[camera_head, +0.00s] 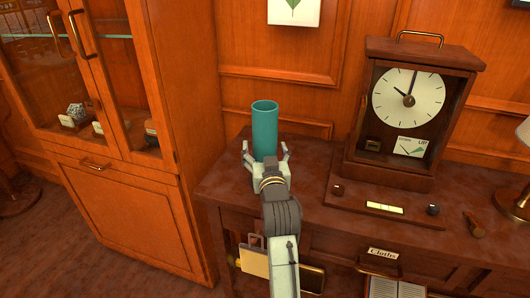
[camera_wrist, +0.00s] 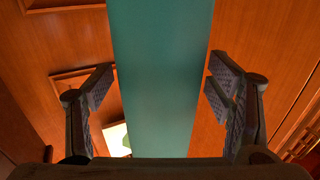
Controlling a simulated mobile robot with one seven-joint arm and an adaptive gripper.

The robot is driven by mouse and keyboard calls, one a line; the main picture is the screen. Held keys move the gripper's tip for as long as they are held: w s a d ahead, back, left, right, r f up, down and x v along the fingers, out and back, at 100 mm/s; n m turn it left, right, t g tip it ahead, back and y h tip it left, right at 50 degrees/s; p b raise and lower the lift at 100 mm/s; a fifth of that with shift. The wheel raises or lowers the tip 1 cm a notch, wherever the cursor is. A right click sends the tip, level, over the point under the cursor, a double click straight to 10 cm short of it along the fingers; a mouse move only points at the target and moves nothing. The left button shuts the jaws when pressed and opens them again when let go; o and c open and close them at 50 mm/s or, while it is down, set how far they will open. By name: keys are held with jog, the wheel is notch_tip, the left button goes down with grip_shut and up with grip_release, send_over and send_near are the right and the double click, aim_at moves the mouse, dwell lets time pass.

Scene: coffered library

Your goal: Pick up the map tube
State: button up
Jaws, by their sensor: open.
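The map tube (camera_head: 265,128) is a teal cylinder standing upright at the left end of the dark wooden desk top, close to the wall. My gripper (camera_head: 265,155) is open, with one finger on each side of the tube. In the wrist view the tube (camera_wrist: 160,75) fills the middle of the picture. The fingers of my gripper (camera_wrist: 161,95) stand to its left and right, with a visible gap on the left and a narrower one on the right. The tube's foot is hidden behind my gripper in the head view.
A wooden clock (camera_head: 408,105) on a broad base stands to the right on the desk (camera_head: 330,225). A small wooden object (camera_head: 474,226) and a lamp (camera_head: 515,205) are farther right. A glass-fronted cabinet (camera_head: 190,120) rises at the left. The panelled wall is close behind.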

jog(key=shift+c, duration=0.5)
jog(key=c, duration=1.2)
jog(key=shift+c, duration=0.4)
